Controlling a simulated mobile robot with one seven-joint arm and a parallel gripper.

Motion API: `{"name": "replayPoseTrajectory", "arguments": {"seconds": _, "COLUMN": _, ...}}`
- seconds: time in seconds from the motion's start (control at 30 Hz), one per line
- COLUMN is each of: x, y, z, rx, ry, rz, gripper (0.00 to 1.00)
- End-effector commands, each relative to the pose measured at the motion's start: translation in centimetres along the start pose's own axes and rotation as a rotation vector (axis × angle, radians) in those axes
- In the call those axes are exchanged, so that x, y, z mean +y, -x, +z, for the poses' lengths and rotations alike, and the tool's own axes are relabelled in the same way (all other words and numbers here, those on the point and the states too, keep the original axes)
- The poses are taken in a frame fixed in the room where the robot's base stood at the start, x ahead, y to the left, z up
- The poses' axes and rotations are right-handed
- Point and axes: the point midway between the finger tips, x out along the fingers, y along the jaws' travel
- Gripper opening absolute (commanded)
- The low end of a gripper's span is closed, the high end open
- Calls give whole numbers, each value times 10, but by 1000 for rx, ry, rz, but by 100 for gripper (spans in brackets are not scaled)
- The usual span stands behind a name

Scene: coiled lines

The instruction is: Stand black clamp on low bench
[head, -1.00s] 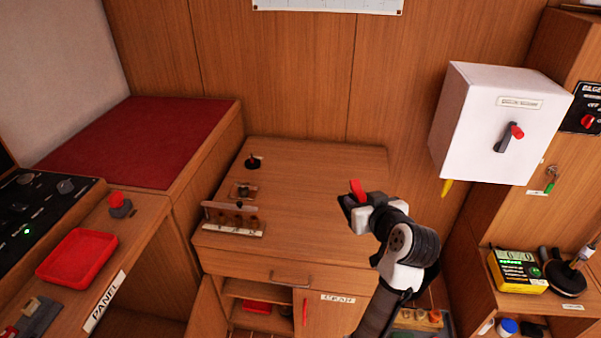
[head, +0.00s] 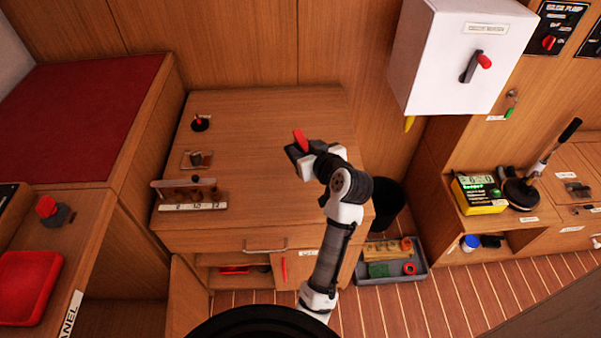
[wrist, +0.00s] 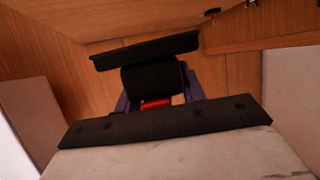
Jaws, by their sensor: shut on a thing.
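My gripper (head: 298,152) is raised over the right part of the wooden cabinet top (head: 265,125). It is shut on a black thing with a red part (head: 300,139), which I take to be the black clamp. In the wrist view, the clamp's dark body (wrist: 150,77) and a red piece (wrist: 156,103) show between dark bars; its lower end is hidden. The frames do not make clear which surface is the low bench. A low wooden counter (head: 458,212) stands at the right, apart from my gripper.
A rack (head: 190,200), a small block piece (head: 197,160) and a black-and-red item (head: 200,123) stand on the cabinet's left. A white switch box (head: 440,60) juts from the wall. A yellow meter (head: 478,196) occupies the right counter. A grey tray (head: 425,270) lies on the floor.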

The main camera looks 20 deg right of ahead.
Motion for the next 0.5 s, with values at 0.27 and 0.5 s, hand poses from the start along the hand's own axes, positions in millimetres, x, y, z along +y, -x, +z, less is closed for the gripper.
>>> {"name": "replayPoseTrajectory", "arguments": {"seconds": 0.27, "x": -1, "y": -23, "z": 56, "rx": 1, "ry": -1, "rz": -2, "gripper": 0}}
{"name": "replayPoseTrajectory", "arguments": {"seconds": 0.5, "x": -1, "y": -31, "z": 74, "rx": 4, "ry": 1, "rz": -1, "gripper": 0}}
